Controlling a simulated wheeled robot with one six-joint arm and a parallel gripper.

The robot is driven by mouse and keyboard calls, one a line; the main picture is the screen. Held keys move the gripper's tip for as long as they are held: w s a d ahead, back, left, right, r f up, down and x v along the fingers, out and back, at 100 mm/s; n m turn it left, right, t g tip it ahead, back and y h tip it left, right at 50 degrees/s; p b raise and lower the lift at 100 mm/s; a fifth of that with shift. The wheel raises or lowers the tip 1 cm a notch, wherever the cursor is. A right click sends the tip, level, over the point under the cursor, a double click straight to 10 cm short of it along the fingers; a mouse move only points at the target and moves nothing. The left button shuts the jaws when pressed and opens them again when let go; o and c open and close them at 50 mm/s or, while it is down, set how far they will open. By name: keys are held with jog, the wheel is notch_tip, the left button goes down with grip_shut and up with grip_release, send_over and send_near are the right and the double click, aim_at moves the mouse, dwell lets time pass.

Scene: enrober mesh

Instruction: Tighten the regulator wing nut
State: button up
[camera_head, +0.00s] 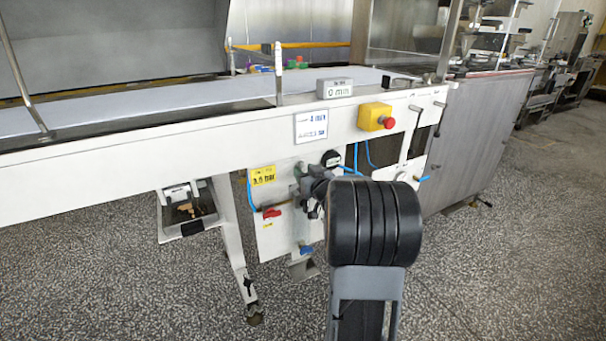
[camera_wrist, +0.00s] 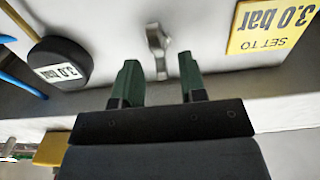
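In the wrist view, which is upside down, a grey metal wing nut (camera_wrist: 156,42) shows against the pale panel. My gripper (camera_wrist: 159,64) is open, with its two dark green fingers pointing at the panel. The wing nut appears in line with the gap, its stem showing between the fingertips. The fingers do not visibly touch it. I cannot tell how deep the nut sits between them. In the head view my gripper (camera_head: 304,192) is at the panel below the conveyor, and my arm hides much of that spot; the wing nut cannot be made out there.
A round black gauge (camera_wrist: 60,64) with a white readout that looks like 3.0 is beside the nut; it also shows in the head view (camera_head: 331,158). A yellow "SET TO 3.0 bar" label (camera_wrist: 268,25) is on the other side. A yellow stop-button box (camera_head: 374,117) and blue hoses are nearby.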

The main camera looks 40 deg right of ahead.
jog(key=shift+w+d, duration=0.1)
jog(key=shift+w, duration=0.7)
jog(key=shift+c, duration=0.4)
grip_shut()
